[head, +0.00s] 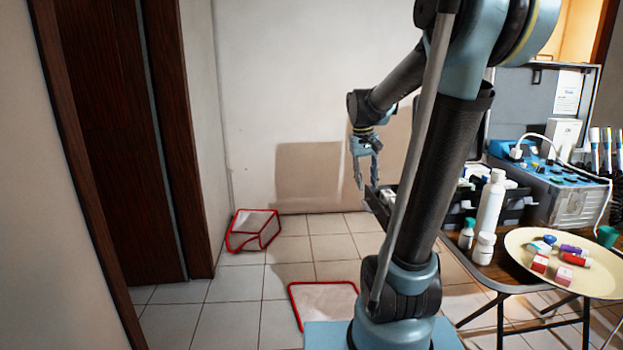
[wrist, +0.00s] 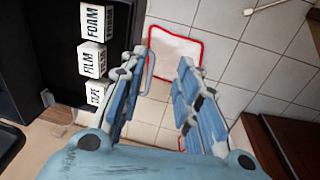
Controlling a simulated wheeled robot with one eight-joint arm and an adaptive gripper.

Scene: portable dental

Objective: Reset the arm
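My gripper (head: 366,172) hangs fingers-down beyond my arm in the head view, left of the table with the dental gear. In the wrist view my gripper (wrist: 165,80) shows two blue fingers spread apart with nothing between them. Past the fingertips lie floor tiles and a white mat with a red rim (wrist: 176,48). My arm crosses the head view from bottom centre to upper right.
A black case (head: 460,205) with white boxes, a white bottle (head: 489,215) and a cream tray (head: 520,262) stand on the table at right. A red-edged white bin (head: 253,230) and a red-edged mat (head: 322,303) are on the floor. Dark doors (head: 110,130) are at left.

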